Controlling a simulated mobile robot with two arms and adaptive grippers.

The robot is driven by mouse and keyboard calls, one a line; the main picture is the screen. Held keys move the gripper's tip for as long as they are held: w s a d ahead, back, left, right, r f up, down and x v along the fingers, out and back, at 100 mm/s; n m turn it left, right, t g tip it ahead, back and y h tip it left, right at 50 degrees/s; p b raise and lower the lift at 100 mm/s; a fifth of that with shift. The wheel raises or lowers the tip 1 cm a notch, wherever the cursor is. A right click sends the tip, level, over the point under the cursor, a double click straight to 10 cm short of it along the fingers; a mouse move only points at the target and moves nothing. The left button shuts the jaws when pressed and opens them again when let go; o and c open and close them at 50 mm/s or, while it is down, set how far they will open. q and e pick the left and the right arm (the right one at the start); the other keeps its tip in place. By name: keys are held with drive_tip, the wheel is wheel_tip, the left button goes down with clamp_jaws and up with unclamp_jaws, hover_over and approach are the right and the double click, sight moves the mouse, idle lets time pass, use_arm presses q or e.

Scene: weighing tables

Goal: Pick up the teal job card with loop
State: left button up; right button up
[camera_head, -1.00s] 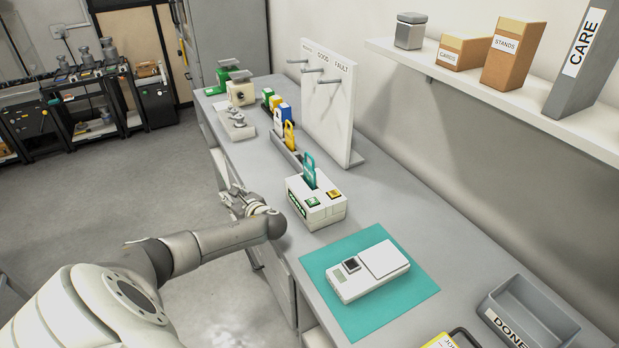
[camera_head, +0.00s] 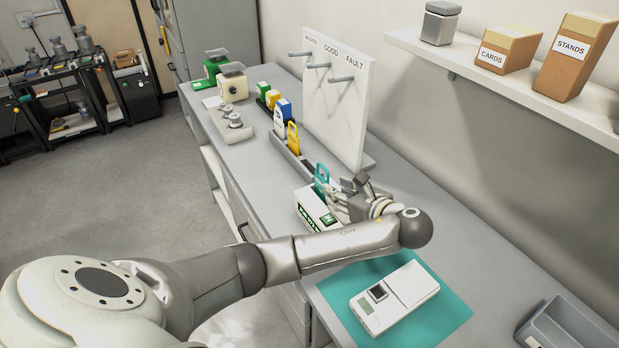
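The fingers are close beside the card. I cannot tell whether they touch it or how far apart they are. The gripper and wrist hide the right part of the box. My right gripper is not in view.
A white scale (camera_head: 396,297) lies on a teal mat (camera_head: 450,318) in front of the box. A pegboard (camera_head: 338,105) with several pegs stands behind. A rack of cards (camera_head: 290,146) is beyond the box. A grey bin (camera_head: 566,335) is at the lower right.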

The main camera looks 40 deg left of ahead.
sight(321, 181)
use_arm(q)
drive_tip(key=shift+w+d, duration=0.1)
drive_tip(key=shift+w, duration=0.05)
drive_tip(key=shift+w+f+b, duration=0.1)
drive_tip(key=shift+f+b, duration=0.05)
drive_tip(key=shift+b, duration=0.2)
drive_tip(key=shift+b+x, duration=0.8)
drive_tip(key=shift+x, duration=0.05)
drive_tip(key=shift+p+x, duration=0.6)
drive_tip(key=shift+x, duration=0.4)
drive_tip(key=x, duration=0.1)
drive_tip(key=p+x, duration=0.1)
drive_tip(key=x, duration=0.1)
drive_tip(key=p+x, duration=0.1)
drive_tip(key=x, duration=0.1)
drive_tip(key=shift+r, duration=0.25)
drive_tip(key=shift+w+a+f, duration=0.1)
drive_tip(key=shift+a+f, duration=0.1)
drive_tip(key=shift+a, duration=0.2)
drive_tip(key=shift+w+a+f, duration=0.1)
drive_tip(key=shift+t, duration=0.3)
clamp_jaws()
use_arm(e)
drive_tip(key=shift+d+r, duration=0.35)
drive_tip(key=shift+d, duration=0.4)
